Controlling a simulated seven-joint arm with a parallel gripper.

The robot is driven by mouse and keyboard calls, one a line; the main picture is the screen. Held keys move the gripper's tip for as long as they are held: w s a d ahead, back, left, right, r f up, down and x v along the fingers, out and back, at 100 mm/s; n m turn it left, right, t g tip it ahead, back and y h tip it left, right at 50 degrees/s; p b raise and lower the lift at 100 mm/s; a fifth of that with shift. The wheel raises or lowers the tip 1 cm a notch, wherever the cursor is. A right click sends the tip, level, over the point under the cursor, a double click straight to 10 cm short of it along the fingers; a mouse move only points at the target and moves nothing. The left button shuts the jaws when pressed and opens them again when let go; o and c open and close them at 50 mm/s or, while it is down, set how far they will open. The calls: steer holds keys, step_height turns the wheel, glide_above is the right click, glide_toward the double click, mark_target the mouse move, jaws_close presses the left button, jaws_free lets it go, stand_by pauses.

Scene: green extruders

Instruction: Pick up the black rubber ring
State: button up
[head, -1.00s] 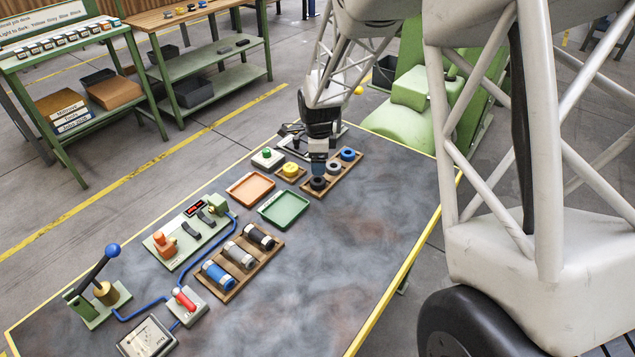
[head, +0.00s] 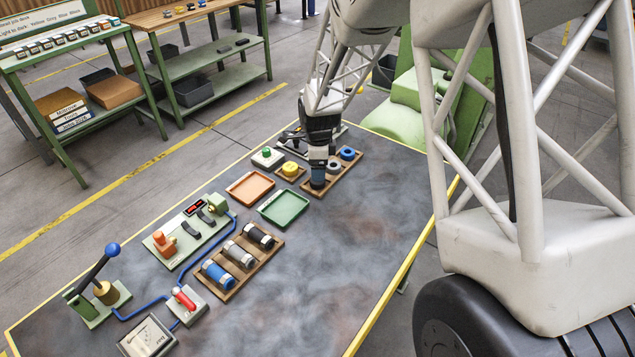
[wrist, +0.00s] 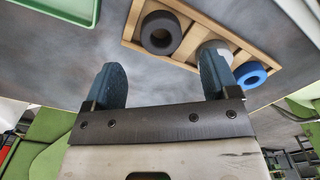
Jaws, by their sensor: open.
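The black rubber ring (wrist: 160,32) lies flat in the left end compartment of a wooden tray (wrist: 188,60) in the wrist view. My gripper (wrist: 160,72) is open and empty, its two blue fingers spread wide. In the wrist view the ring shows beyond the fingertips, between their two lines and not touched. In the head view my gripper (head: 318,178) is over the near end of the tray and mostly hides the black ring. Its height above the ring is hard to tell.
A grey ring (head: 334,166) and a blue ring (head: 347,153) share the tray. The right finger partly covers the grey ring in the wrist view. A green tray (head: 284,209), an orange tray (head: 250,188) and a yellow ring (head: 290,167) are to the left.

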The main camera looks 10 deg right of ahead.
steer(key=shift+f, duration=2.6)
steer(key=shift+w, duration=0.1)
steer(key=c, duration=1)
steer(key=shift+r, duration=0.1)
steer(key=shift+r, duration=0.8)
step_height(320, 180, up, 2)
steer(key=shift+r, duration=0.1)
steer(key=s, duration=0.5)
steer(key=s+d, duration=0.1)
steer(key=s, duration=0.4)
steer(key=s+r, duration=0.1)
steer(key=s, duration=0.5)
steer(key=shift+d, duration=0.3)
